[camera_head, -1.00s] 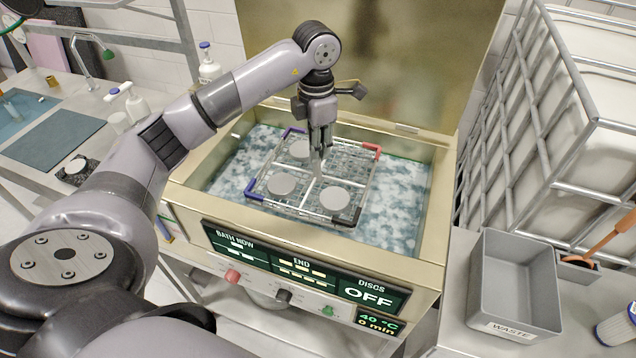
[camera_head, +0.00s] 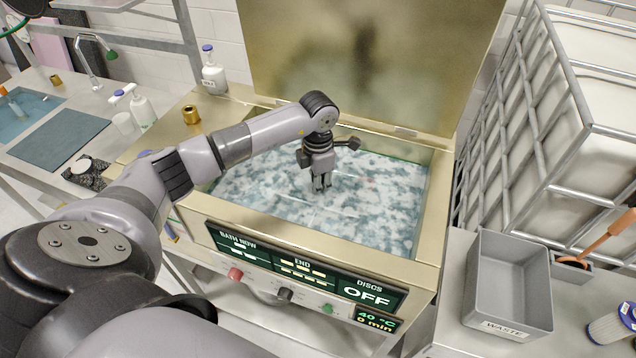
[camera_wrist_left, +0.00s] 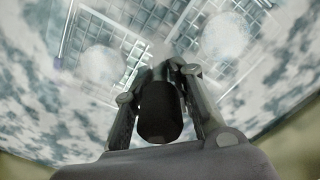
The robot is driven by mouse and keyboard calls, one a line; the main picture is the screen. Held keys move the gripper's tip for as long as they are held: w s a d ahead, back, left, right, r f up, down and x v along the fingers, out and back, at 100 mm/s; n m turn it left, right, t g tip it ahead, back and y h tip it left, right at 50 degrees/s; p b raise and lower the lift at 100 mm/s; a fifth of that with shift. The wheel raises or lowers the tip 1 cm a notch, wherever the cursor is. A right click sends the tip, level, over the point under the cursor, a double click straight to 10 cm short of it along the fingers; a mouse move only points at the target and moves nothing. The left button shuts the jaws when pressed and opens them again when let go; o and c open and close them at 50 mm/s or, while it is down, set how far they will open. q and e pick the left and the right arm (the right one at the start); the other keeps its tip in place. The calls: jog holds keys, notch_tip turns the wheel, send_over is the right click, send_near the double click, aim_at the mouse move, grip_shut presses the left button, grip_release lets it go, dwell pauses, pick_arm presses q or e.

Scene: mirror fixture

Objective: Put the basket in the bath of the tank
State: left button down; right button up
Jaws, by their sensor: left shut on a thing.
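The tank (camera_head: 320,250) stands open, and its bath (camera_head: 385,215) is full of mottled white and blue-grey liquid. My left gripper (camera_head: 321,188) points down at the liquid surface, near the middle of the bath, and is shut on the basket. The basket is under the surface and almost hidden in the head view, where only faint pale lines show. In the left wrist view the wire basket (camera_wrist_left: 82,42) shows blurred through the liquid, with pale round discs in its compartments. The gripper fingers (camera_wrist_left: 160,85) reach down to its middle there. My right gripper is not in view.
The tank's raised lid (camera_head: 370,60) stands behind the bath. A grey waste bin (camera_head: 510,285) and a caged white container (camera_head: 575,110) are on the right. A bottle (camera_head: 213,75) and a small brass piece (camera_head: 191,114) stand at the tank's back left.

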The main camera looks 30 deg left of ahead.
pick_arm(q)
jog(key=c, duration=1.4)
grip_release()
jog(key=shift+o, duration=0.2)
jog(key=shift+r, duration=0.1)
notch_tip(320, 180, up, 12)
jog(key=b, duration=0.3)
